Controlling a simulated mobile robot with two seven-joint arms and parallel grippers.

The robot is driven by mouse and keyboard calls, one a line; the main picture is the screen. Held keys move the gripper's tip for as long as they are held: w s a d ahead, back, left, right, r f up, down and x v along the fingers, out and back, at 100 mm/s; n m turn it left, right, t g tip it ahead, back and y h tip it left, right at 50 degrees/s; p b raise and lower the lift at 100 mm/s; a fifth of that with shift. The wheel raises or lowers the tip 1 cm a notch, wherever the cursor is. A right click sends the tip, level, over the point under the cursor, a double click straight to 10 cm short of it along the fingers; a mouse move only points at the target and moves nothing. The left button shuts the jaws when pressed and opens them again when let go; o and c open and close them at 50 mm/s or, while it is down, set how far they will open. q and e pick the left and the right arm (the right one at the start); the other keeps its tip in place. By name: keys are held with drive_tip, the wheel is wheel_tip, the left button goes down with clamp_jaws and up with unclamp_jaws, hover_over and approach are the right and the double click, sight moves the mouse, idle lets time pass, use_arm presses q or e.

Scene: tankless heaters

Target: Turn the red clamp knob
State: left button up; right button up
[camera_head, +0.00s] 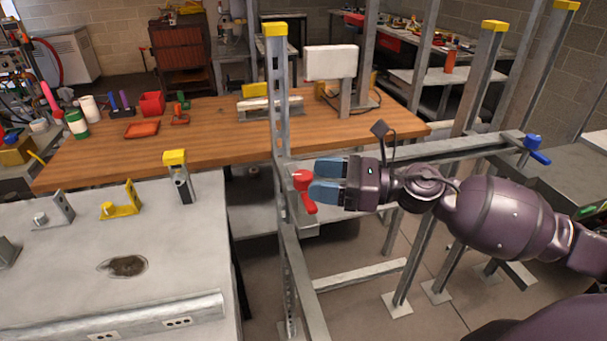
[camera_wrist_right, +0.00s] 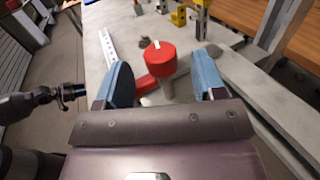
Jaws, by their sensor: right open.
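The red clamp knob (camera_head: 302,181) is on a grey metal frame near the middle of the head view, with its red lever pointing down toward the front. My right gripper (camera_head: 316,180) reaches in from the right, with its blue fingertips close beside the knob. In the right wrist view the round red knob (camera_wrist_right: 160,60) shows between the two open fingers of my right gripper (camera_wrist_right: 164,76). It looks nearer the fingertips, with a gap on each side. A dark arm at the left of the wrist view seems to be my left one; its gripper is too small to make out.
A perforated upright post (camera_head: 279,100) with a yellow cap stands just behind the knob. A blue clamp knob (camera_head: 533,143) sits on a rail at right. A grey worktable (camera_head: 70,265) with brackets is at left, and a wooden bench (camera_head: 215,130) with tools is behind.

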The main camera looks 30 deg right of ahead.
sight(303, 175)
drive_tip(key=x, duration=0.2)
drive_tip(key=shift+w+a+r, duration=0.1)
drive_tip(key=shift+w+a, duration=0.1)
drive_tip(key=shift+a, duration=0.1)
use_arm(q)
drive_tip(key=shift+w+d+r+p, duration=0.1)
drive_tip(key=shift+w+r+p, duration=0.2)
drive_tip(key=shift+w+r, duration=0.4)
use_arm(e)
drive_tip(key=shift+w+a, duration=0.35)
drive_tip(key=shift+a, duration=0.05)
use_arm(q)
drive_tip(key=shift+s+r, duration=0.1)
drive_tip(key=shift+s, duration=0.05)
